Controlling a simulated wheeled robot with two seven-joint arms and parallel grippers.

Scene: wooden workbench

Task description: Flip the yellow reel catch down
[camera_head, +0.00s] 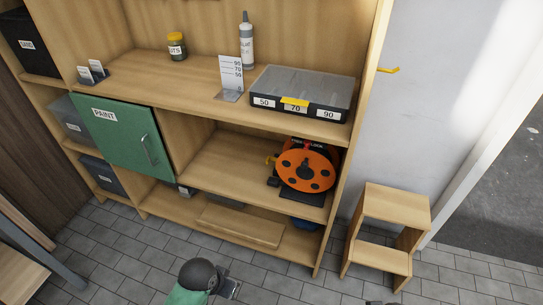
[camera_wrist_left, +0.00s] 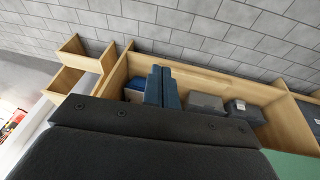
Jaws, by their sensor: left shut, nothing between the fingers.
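The orange reel (camera_head: 307,170) stands on a dark base on the middle shelf, at the right end of the shelf unit. The small yellow catch (camera_head: 270,160) shows at the reel's left side; it is too small to tell whether it is up or down. My left gripper (camera_head: 231,289) is low at the bottom of the head view, in front of the shelf unit and well apart from the reel. In the left wrist view its two blue fingers (camera_wrist_left: 162,86) are together and empty. The reel and catch cannot be made out in that view.
A wooden step stool (camera_head: 395,205) stands right of the shelf unit. The green PAINT door (camera_head: 122,135) is at the left. A grey-lidded case (camera_head: 300,90) and a label stand (camera_head: 231,75) are on the shelf above the reel. The tiled floor in front is mostly clear.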

